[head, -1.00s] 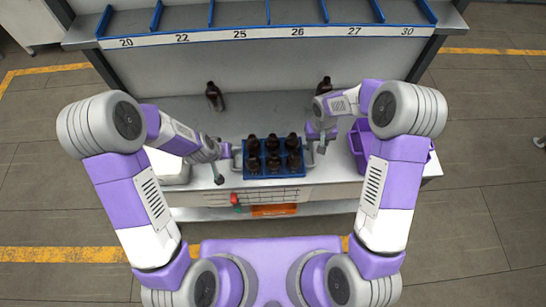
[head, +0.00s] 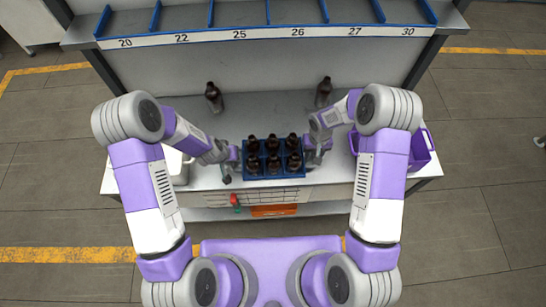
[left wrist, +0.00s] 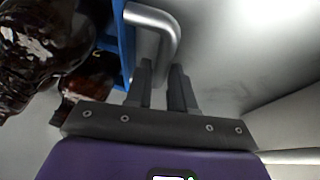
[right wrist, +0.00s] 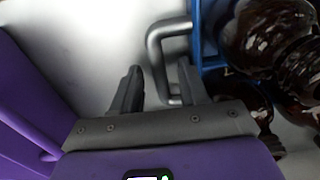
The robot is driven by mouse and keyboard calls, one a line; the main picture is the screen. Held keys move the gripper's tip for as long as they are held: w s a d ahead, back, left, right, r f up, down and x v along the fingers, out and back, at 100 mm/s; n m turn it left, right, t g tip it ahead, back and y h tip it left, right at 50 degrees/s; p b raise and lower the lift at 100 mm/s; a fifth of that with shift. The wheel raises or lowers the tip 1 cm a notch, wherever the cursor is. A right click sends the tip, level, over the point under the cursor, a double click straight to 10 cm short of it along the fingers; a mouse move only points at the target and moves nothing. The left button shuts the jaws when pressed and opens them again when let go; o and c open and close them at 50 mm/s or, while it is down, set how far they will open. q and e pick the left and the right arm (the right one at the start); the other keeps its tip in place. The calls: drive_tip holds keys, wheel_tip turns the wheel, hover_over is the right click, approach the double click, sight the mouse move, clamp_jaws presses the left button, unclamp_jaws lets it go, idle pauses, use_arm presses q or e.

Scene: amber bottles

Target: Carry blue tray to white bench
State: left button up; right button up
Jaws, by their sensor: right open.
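The blue tray (head: 273,175) holds several dark amber bottles and sits at the front of a grey-white workbench (head: 240,112). It has a metal handle on each side. My left gripper (head: 228,172) is at the tray's left handle (left wrist: 168,35); in the left wrist view its fingers (left wrist: 163,85) stand close on both sides of the bar, and whether they press it is unclear. My right gripper (head: 318,158) is at the right handle (right wrist: 160,50); in the right wrist view its fingers (right wrist: 160,85) are open, with the bar's lower end between them.
Two loose bottles, left (head: 214,97) and right (head: 323,92), stand behind the tray. A purple crate (head: 420,150) is at the right end, and a white container (head: 178,165) at the left. A numbered shelf (head: 270,37) overhangs the back. A white unit (head: 28,22) stands far left.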

use_arm(q)
drive_tip(key=shift+w+f, duration=0.1)
drive_tip(key=shift+f, duration=0.15)
use_arm(e)
drive_tip(key=shift+f, duration=0.25)
use_arm(q)
drive_tip(key=c, duration=0.4)
use_arm(e)
drive_tip(key=c, duration=0.3)
use_arm(q)
clamp_jaws()
use_arm(e)
clamp_jaws()
